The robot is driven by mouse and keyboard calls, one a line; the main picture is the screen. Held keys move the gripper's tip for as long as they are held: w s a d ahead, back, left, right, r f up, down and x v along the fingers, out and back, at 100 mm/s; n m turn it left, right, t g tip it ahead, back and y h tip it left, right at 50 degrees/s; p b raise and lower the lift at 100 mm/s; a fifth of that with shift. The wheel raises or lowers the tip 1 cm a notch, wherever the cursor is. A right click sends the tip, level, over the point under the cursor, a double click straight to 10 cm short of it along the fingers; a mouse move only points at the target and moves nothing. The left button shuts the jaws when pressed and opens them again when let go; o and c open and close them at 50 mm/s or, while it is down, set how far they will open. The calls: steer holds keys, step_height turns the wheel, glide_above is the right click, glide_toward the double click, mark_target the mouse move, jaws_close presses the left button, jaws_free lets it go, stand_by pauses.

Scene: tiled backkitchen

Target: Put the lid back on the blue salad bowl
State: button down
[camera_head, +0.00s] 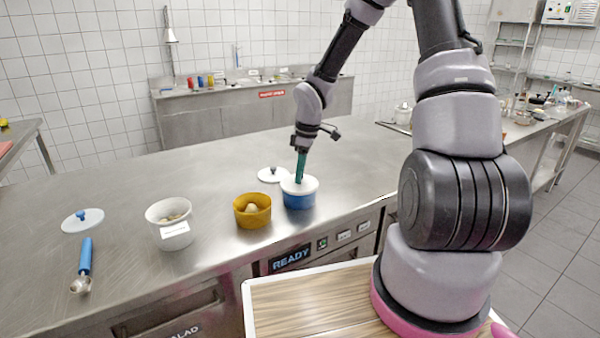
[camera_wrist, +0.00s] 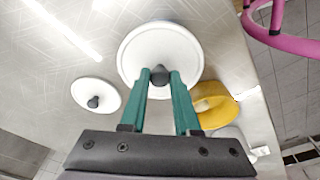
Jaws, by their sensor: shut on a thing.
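The blue salad bowl (camera_head: 299,201) stands on the steel counter, right of the yellow bowl. A white lid (camera_head: 300,185) lies level over its mouth; whether it rests on the rim or hovers just above, I cannot tell. My gripper (camera_head: 300,178) points down from above with teal fingers. In the wrist view the gripper (camera_wrist: 160,76) is shut on the dark knob of this lid (camera_wrist: 150,42). The lid hides the blue bowl in the wrist view.
A second white lid (camera_head: 271,174) lies just behind. The yellow bowl (camera_head: 252,211) and a labelled white bowl (camera_head: 170,232) stand open to the left. Further left are a lid with a blue knob (camera_head: 82,220) and a blue-handled scoop (camera_head: 85,262).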

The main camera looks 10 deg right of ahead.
stand_by(0.4)
steer(key=shift+c, duration=0.4)
jaws_free()
steer(key=shift+r, duration=3.45)
jaws_close()
